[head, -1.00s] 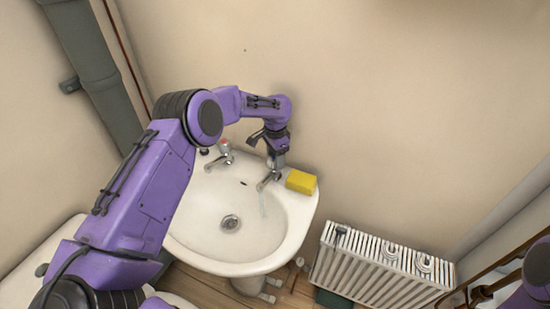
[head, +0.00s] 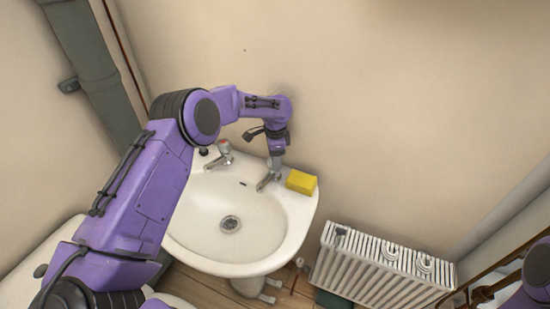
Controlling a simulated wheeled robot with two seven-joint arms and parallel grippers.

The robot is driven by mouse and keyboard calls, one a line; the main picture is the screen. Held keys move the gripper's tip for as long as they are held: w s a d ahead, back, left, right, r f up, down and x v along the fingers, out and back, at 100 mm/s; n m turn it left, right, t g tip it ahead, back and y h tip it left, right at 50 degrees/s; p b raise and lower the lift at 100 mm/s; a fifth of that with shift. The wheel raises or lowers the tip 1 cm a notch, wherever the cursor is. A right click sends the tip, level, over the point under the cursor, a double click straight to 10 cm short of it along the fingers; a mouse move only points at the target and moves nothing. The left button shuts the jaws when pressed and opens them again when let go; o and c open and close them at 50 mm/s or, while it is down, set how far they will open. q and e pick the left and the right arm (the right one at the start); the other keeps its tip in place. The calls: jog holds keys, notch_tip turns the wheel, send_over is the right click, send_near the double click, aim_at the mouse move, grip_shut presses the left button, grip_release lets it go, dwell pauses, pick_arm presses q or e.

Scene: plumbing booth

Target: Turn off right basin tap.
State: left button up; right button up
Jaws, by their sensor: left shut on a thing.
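The right basin tap (head: 267,181) stands on the back right rim of the white basin (head: 289,228), beside a yellow sponge. No water stream shows under its spout. My left gripper (head: 275,162) reaches down from above and is shut on the top of this tap, hiding its handle. The left basin tap (head: 219,157), with a red mark on its top, stands on the back rim to the left. My right gripper is not in view; only part of my right arm shows at the lower right edge.
The yellow sponge (head: 301,182) lies on the rim just right of the right tap. A white radiator (head: 375,268) stands on the floor to the right. The wall is close behind the basin.

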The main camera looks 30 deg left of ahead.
pick_arm(q)
jog(key=o, duration=1)
jog(key=shift+d, duration=0.1)
jog(key=shift+r, duration=0.1)
jog(key=shift+w+r, duration=0.1)
jog(key=shift+r, duration=0.25)
notch_tip(320, 180, up, 9)
jog(key=shift+f+b, duration=0.1)
jog(key=shift+b, duration=1.05)
jog(key=shift+r, duration=0.45)
